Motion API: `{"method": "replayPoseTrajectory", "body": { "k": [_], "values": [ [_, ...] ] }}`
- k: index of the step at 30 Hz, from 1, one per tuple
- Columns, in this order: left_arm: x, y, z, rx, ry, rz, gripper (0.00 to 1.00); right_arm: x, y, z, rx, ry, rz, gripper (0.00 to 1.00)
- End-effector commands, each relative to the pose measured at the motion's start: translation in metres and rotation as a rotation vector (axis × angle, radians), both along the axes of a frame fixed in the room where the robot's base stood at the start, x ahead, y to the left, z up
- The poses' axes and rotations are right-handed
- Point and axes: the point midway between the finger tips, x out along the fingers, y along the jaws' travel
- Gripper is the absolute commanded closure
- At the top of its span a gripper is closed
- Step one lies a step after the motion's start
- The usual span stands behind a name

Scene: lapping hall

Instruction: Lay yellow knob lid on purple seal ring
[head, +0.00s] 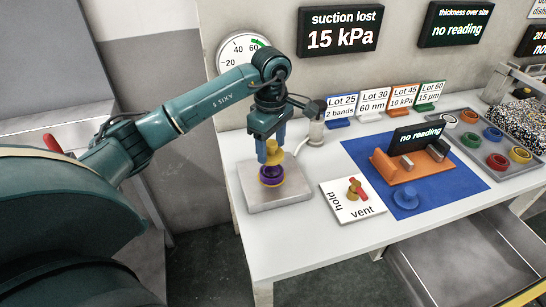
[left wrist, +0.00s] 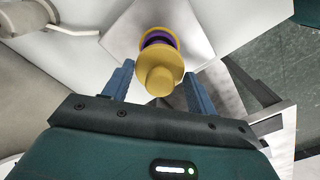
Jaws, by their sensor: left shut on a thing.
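The yellow knob lid (head: 273,157) is at my left gripper (head: 270,141), which is shut on it from above. The left wrist view shows the lid (left wrist: 160,77) with its round knob between the blue fingers (left wrist: 160,85). The purple seal ring (head: 271,172) is directly below the lid, on the grey square plate (head: 285,192). The ring (left wrist: 158,40) is partly hidden by the lid in the left wrist view. I cannot tell whether lid and ring touch. My right gripper is not in view.
A hold/vent plate (head: 347,207) with a red and yellow handle is right of the square plate. A tray of coloured parts (head: 475,150) is far right. Lot cards line the back.

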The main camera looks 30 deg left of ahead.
Motion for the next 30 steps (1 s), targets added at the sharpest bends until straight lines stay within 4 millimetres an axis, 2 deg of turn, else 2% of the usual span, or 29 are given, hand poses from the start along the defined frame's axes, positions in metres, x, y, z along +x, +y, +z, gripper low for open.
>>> {"method": "replayPoseTrajectory", "body": {
  "k": [5,12,23,24,30],
  "values": [
    [0.001,0.0,-0.013,-0.001,-0.002,0.0,0.74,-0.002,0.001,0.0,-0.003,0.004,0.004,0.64],
    [0.0,0.0,-0.043,-0.002,-0.002,0.0,0.74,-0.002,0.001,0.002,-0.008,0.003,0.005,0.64],
    [0.001,0.0,-0.049,0.0,-0.004,0.0,0.74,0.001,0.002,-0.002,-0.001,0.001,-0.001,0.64],
    [0.001,0.0,-0.049,0.0,-0.002,0.0,0.4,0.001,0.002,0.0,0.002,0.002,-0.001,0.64],
    [0.0,0.0,-0.048,0.0,-0.002,0.0,0.24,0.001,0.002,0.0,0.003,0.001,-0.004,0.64]
  ]
}}
